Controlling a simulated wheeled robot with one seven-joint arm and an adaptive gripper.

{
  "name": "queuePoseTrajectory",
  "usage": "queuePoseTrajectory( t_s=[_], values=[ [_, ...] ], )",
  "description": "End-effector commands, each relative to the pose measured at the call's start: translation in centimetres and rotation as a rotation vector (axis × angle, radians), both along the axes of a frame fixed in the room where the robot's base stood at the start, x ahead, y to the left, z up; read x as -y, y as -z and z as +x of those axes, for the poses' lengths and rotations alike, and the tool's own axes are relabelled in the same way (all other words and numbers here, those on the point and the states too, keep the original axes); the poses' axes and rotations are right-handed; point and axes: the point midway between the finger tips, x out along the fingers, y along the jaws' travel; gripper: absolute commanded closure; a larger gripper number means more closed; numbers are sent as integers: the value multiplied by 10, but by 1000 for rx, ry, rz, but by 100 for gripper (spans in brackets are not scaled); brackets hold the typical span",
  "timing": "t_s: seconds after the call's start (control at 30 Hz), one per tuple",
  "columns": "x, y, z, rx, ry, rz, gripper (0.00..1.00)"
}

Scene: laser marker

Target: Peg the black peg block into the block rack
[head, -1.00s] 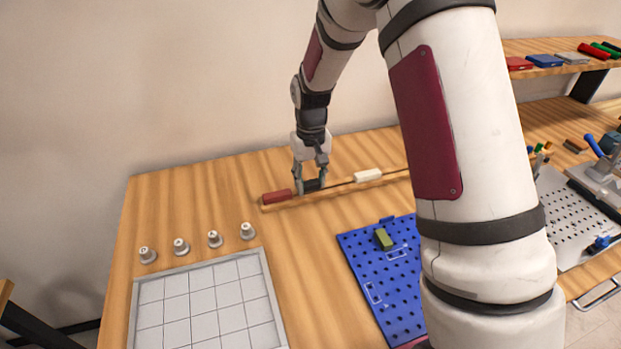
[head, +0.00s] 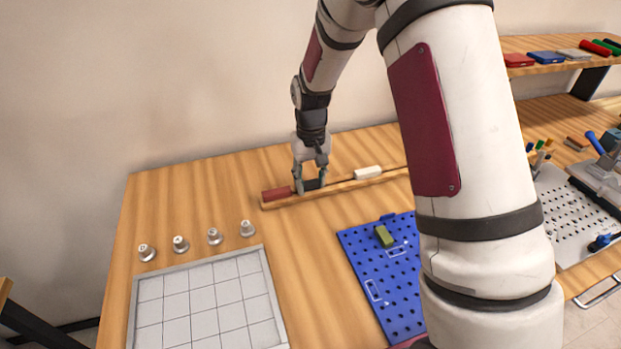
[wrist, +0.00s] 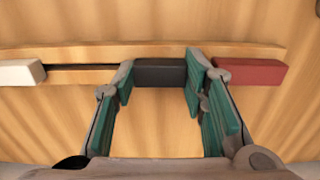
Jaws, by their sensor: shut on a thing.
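The black peg block (wrist: 160,73) lies between the two teal finger pads of my gripper (wrist: 159,85) in the wrist view. My gripper is shut on it, one finger at each end. In the head view the black block (head: 313,184) shows as a dark piece under my gripper (head: 310,184), at the wooden block rack (head: 340,188). The block appears in line with the rack's slot; whether it is seated or slightly raised I cannot tell. A red block (head: 277,194) and a white block (head: 368,172) stand in the same rack, on either side of the black one.
A blue pegboard (head: 385,290) with a green block (head: 384,236) lies in front of the rack. A grey gridded tray (head: 205,300) and several metal knobs (head: 180,244) are at front left. A shelf (head: 550,66) stands at the right. My arm hides part of the table.

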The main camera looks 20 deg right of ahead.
Motion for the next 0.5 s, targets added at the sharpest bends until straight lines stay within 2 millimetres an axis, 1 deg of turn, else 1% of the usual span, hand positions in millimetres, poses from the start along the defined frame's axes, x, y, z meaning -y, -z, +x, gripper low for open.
queuePoseTrajectory(
  t_s=[0.13,0.17,0.2,0.27,0.5],
  values=[
    [0,2,0,0,0,0,76],
    [0,2,0,0,0,0,59],
    [0,2,0,0,0,0,50],
    [0,2,0,0,0,0,37],
    [0,2,0,0,0,0,37]
  ],
)
